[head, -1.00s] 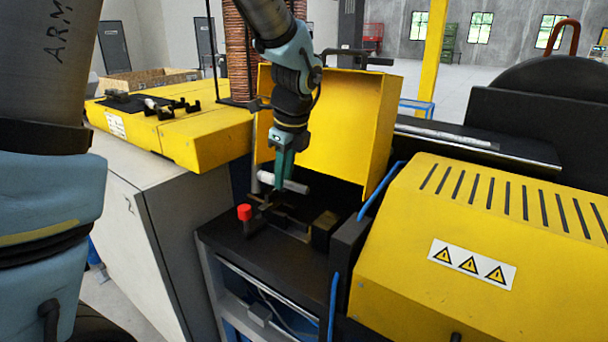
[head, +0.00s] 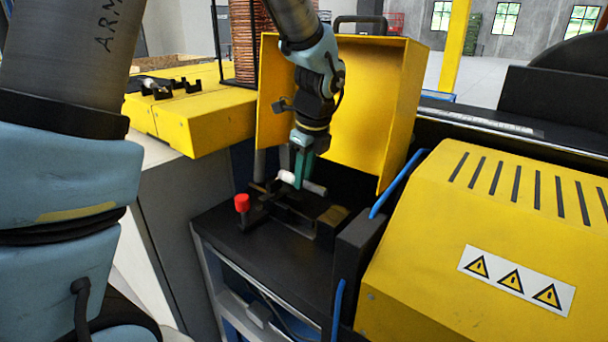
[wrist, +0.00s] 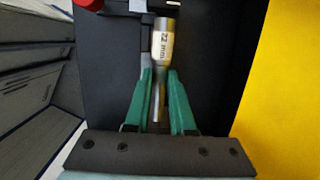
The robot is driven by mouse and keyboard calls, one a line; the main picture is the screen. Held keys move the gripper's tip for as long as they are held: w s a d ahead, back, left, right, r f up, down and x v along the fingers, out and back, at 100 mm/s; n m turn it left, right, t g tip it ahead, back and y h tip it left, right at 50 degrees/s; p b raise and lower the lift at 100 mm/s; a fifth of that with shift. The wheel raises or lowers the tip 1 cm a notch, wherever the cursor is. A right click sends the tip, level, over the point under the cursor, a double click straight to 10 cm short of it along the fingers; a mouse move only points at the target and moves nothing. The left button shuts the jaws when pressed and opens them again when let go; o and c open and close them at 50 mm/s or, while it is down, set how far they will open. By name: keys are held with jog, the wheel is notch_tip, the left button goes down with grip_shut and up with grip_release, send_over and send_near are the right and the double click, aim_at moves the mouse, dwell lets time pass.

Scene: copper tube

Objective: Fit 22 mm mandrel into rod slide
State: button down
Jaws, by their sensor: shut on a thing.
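The mandrel is a pale metal cylinder (wrist: 163,45) with a white label reading "22 mm" in the wrist view. In the head view the mandrel (head: 314,187) shows as a light horizontal bar. My gripper (head: 299,180) is shut on it, with green fingers pointing down; in the wrist view the fingers (wrist: 160,85) flank its thinner shank. The mandrel is held just above a dark metal fixture (head: 290,212) on the black machine deck. I take this fixture to be the rod slide. The gap between mandrel and fixture is hard to judge, and fingers hide part of the grip.
A red knob (head: 242,203) stands at the fixture's left front. An open yellow hood (head: 365,115) rises behind and to the right. A yellow vented cover (head: 490,240) and blue hose (head: 395,187) lie to the right. The front black deck (head: 275,255) is clear.

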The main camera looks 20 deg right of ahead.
aim_at(301, 214)
jog(key=shift+s+b+x, duration=0.2)
jog(key=shift+b+x, duration=0.65)
jog(key=shift+x, duration=0.1)
jog(key=shift+s+b+x, duration=0.25)
jog(key=shift+b+x, duration=0.6)
jog(key=shift+x, duration=0.15)
jog(key=shift+d+f+b, duration=0.1)
jog(key=shift+f+b, duration=0.55)
jog(key=shift+f, duration=1)
jog(key=c, duration=0.7)
grip_release()
jog(key=b+v, duration=0.1)
jog(key=v, duration=0.9)
jog(key=shift+r, duration=0.4)
